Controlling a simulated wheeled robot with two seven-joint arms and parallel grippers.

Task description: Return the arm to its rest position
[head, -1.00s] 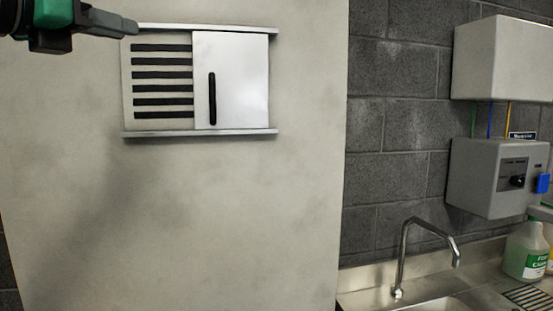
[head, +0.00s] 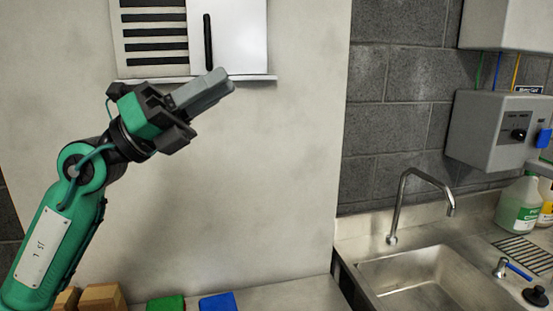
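My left arm comes in from the lower left, and its gripper (head: 218,88) is in front of the pale wall panel, just below the vent. The two grey fingers lie close together and point up and to the right. Nothing shows between them, but the angle hides any small gap. My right gripper is not in the picture. The vent (head: 153,40) has black slots, and a white sliding cover (head: 240,40) with a black handle sits over its right part.
Below are a green pad (head: 166,304), a blue pad (head: 217,304) and brown blocks (head: 100,297) on a counter (head: 290,296). At right are a sink (head: 425,280), a tap (head: 398,205), a grey control box (head: 492,135) and bottles (head: 520,203). Free room lies between arm and tap.

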